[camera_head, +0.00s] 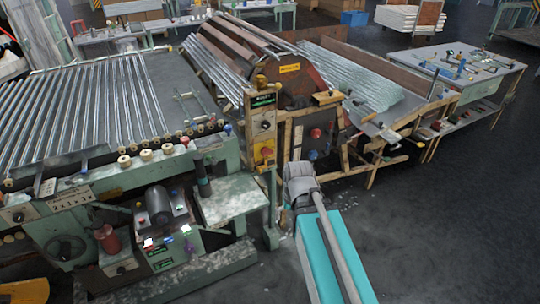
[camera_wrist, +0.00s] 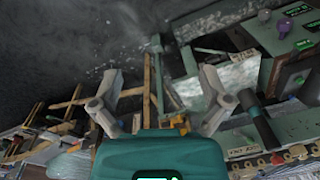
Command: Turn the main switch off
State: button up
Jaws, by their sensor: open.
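I cannot read a label that singles out the main switch. An upright control box (camera_head: 263,128) with a dark label plate, yellow faces and a red knob (camera_head: 266,152) stands on a post left of my arm in the head view. A lower panel (camera_head: 160,256) with small coloured buttons sits on the green machine.
The green machine (camera_head: 215,205) with a rack of glass tubes (camera_head: 85,105) fills the left. A wooden-framed tube bed (camera_head: 350,75) and a table of tools (camera_head: 480,68) stand behind and right. Dark floor (camera_head: 450,230) is free at the lower right.

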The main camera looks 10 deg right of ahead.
jog(key=w+a+f+m+t+y+b, duration=0.3)
jog(key=w+a+f+m+y+b, duration=0.15)
jog(key=w+f+b, duration=0.35)
jog(key=m+t+b, duration=1.4)
jog(key=m+b, duration=0.6)
jog(key=m, duration=0.7)
send_near(269, 154)
jog(key=v, duration=0.3)
jog(key=shift+w+d+y, duration=0.1)
jog(key=shift+w+y, duration=0.15)
jog(key=shift+w, duration=0.1)
jog(key=x, duration=1.3)
jog(key=shift+w+f, duration=0.15)
jog(key=shift+w, duration=0.1)
